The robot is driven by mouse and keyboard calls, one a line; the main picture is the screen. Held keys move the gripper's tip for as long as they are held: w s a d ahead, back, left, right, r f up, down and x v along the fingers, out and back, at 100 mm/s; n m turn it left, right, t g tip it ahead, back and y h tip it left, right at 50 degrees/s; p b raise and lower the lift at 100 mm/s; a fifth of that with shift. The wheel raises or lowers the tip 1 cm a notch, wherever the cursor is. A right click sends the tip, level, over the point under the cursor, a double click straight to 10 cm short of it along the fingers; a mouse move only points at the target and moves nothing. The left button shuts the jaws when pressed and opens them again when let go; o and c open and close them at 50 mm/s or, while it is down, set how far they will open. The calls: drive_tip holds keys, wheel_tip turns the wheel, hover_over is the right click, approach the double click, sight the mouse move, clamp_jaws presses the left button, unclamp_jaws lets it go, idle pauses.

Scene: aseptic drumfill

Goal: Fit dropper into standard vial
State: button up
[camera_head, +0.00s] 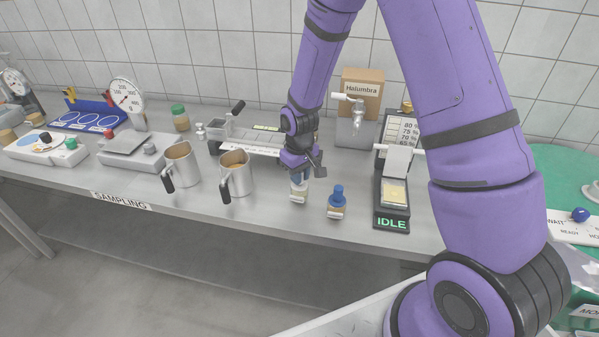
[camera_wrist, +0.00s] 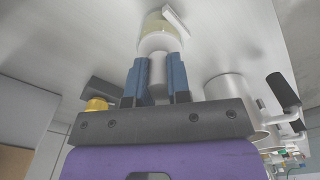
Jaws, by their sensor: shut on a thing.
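My gripper (camera_head: 299,172) points down over the table's front part. In the wrist view its blue fingers (camera_wrist: 157,68) are shut on a pale grey-white dropper (camera_wrist: 158,73). The dropper's wide white collar lies in line with a small vial (camera_wrist: 155,22) that has yellowish contents and a white tag. In the head view this vial (camera_head: 299,196) stands on the table directly under my gripper. The collar appears to meet the vial's mouth; I cannot tell whether it is seated. A second vial (camera_head: 336,211) with a blue dropper top stands just to the right.
Two metal mugs (camera_head: 235,174) stand to the left. A black stand with an "IDLE" display (camera_head: 392,222) is to the right. A metal dispenser (camera_head: 357,120) and a "Halumbra" box (camera_head: 362,86) are behind. The table's front edge is close to the vials.

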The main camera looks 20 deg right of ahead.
drive_tip(key=shift+f, duration=0.25)
drive_tip(key=o, duration=0.7)
wheel_tip(320, 180, up, 11)
drive_tip(key=s+d+r+m+t, duration=0.1)
drive_tip(key=s+d+r+t, duration=0.15)
drive_tip(key=s+r, duration=0.75)
drive_tip(key=s+d+r+m+t, duration=0.1)
drive_tip(key=s+d+r+m, duration=0.15)
drive_tip(key=s+r, duration=0.8)
drive_tip(key=s+d+r+t, duration=0.1)
drive_tip(key=s+d+r, duration=0.1)
drive_tip(key=s+r, duration=0.2)
drive_tip(key=s, duration=0.3)
drive_tip(key=shift+s+r+t, duration=0.25)
drive_tip(key=shift+r+t, duration=0.1)
drive_tip(key=shift+r, duration=0.05)
